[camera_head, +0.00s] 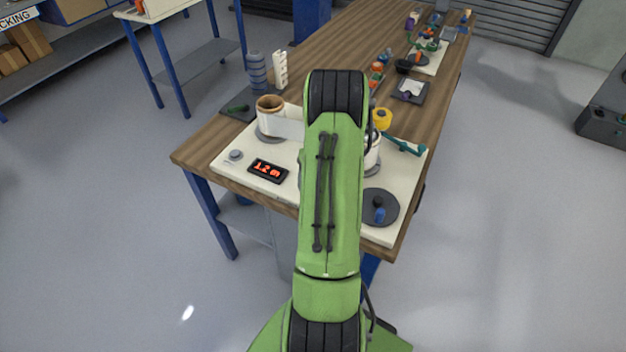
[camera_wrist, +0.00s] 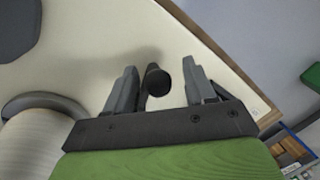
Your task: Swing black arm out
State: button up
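In the wrist view a short black post with a round end (camera_wrist: 158,81) stands between the two grey fingers of my gripper (camera_wrist: 160,86). It may be part of the black arm; the rest of that arm is not clear. My gripper is open, with the post nearer the left finger; I cannot tell whether they touch. In the head view my own green arm hides the gripper and the middle of the cream board (camera_head: 233,164).
A white roll (camera_wrist: 35,145) lies close to the gripper's left.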

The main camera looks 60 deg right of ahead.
jog(key=shift+s, duration=0.1)
jog(key=shift+d+r, duration=0.15)
jog(key=shift+r, duration=0.15)
notch_tip(320, 180, up, 15)
jog(key=s+d+p, duration=0.2)
jog(key=p, duration=0.1)
jog(key=shift+w, duration=0.1)
